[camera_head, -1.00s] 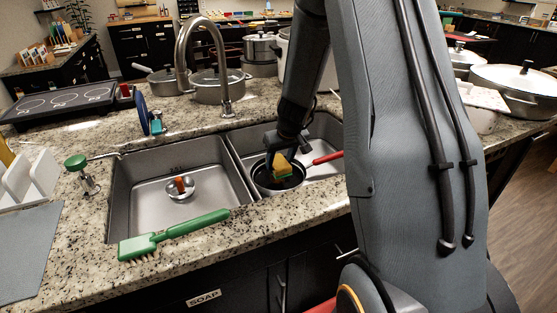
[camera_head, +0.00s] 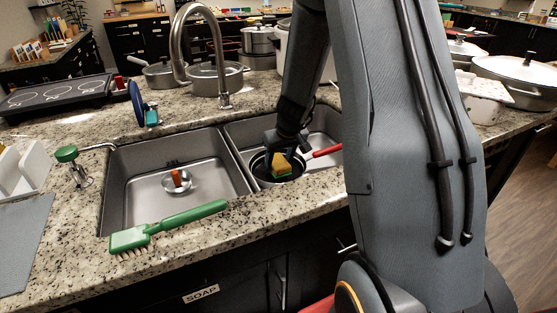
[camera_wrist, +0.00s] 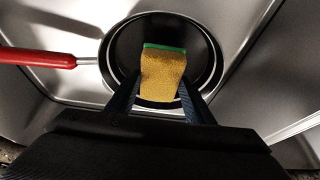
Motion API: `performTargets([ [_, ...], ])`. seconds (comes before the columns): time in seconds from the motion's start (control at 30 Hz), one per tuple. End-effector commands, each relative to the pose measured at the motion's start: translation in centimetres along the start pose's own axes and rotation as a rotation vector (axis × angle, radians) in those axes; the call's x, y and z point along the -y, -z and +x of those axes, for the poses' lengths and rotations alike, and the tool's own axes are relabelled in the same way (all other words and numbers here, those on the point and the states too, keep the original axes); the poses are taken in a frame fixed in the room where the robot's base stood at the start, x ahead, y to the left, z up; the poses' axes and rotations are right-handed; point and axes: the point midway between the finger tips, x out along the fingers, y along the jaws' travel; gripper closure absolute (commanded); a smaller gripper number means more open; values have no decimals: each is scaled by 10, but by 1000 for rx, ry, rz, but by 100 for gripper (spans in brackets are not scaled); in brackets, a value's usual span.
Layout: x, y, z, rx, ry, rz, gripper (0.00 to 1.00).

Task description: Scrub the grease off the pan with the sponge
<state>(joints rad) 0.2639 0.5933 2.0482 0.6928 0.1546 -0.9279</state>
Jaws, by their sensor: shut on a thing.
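The pan (camera_head: 262,172) is dark inside with a light rim and a red handle (camera_head: 327,151). It sits in the right sink basin; its rim (camera_wrist: 216,73) and red handle also show in the wrist view. My gripper (camera_head: 279,160) is shut on the sponge (camera_head: 281,167), yellow with a green side. In the wrist view the sponge (camera_wrist: 162,76) is between my two fingers (camera_wrist: 158,100), its green edge pointing away into the pan. The sponge is over or inside the pan; I cannot tell whether it touches the bottom. No grease is clearly visible.
The left basin (camera_head: 140,195) holds a small metal bowl (camera_head: 178,184) with an orange-red thing. A green brush (camera_head: 165,226) lies on the front counter edge. The faucet (camera_head: 178,50) rises behind the basins. Pots (camera_head: 218,80) stand at the back.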

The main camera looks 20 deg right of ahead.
Motion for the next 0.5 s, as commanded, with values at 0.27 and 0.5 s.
performTargets([
  [0.27,0,-1,2,0,0,0,70],
  [0.5,0,-2,5,0,0,0,70],
])
